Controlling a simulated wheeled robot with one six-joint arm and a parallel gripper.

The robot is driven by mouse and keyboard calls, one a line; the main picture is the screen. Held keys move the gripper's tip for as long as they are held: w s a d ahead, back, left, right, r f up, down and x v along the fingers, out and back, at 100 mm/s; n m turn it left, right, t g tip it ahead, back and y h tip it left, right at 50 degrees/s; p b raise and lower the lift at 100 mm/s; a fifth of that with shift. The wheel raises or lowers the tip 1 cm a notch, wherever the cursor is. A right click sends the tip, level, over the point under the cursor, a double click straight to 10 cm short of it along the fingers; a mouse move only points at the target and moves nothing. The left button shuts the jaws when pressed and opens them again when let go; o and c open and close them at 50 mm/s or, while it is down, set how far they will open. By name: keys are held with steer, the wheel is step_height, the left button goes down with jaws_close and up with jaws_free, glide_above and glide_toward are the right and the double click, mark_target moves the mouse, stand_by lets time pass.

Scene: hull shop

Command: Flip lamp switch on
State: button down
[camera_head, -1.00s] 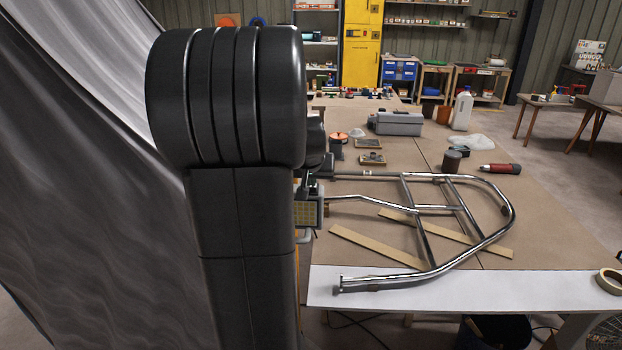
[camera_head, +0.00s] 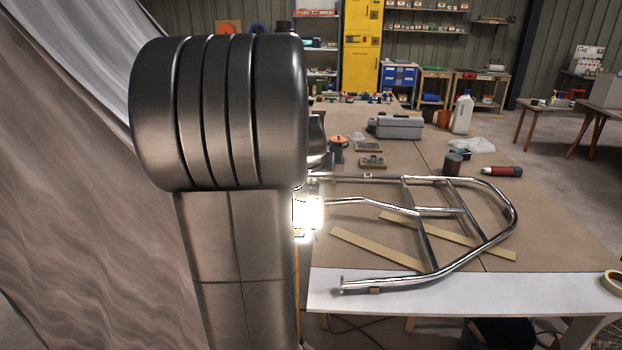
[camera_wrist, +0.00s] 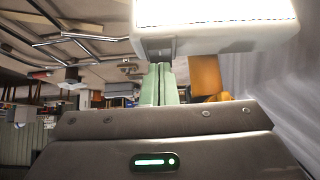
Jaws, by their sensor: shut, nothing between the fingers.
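The lamp (camera_head: 308,213) glows bright white just right of my dark arm in the head view, near the left edge of the bench. In the wrist view the lamp (camera_wrist: 215,14) is a blown-out white panel with a pale housing. My gripper (camera_wrist: 159,68) is shut, its pale green fingers together and empty. Its tips are at the housing, beside a small grey part (camera_wrist: 155,47) that may be the switch. I cannot tell whether they touch. In the head view my arm hides most of the gripper.
A bent chrome tube frame (camera_head: 495,236) lies on the brown bench (camera_head: 560,225), with wood strips under it. A grey case (camera_head: 400,127), a white jug (camera_head: 462,114) and a red-grey tool (camera_head: 493,171) stand farther back. A draped sheet (camera_head: 80,190) hangs at left.

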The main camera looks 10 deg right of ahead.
steer(key=shift+r, duration=0.3)
steer(key=v, duration=1.3)
steer(key=shift+p, duration=0.35)
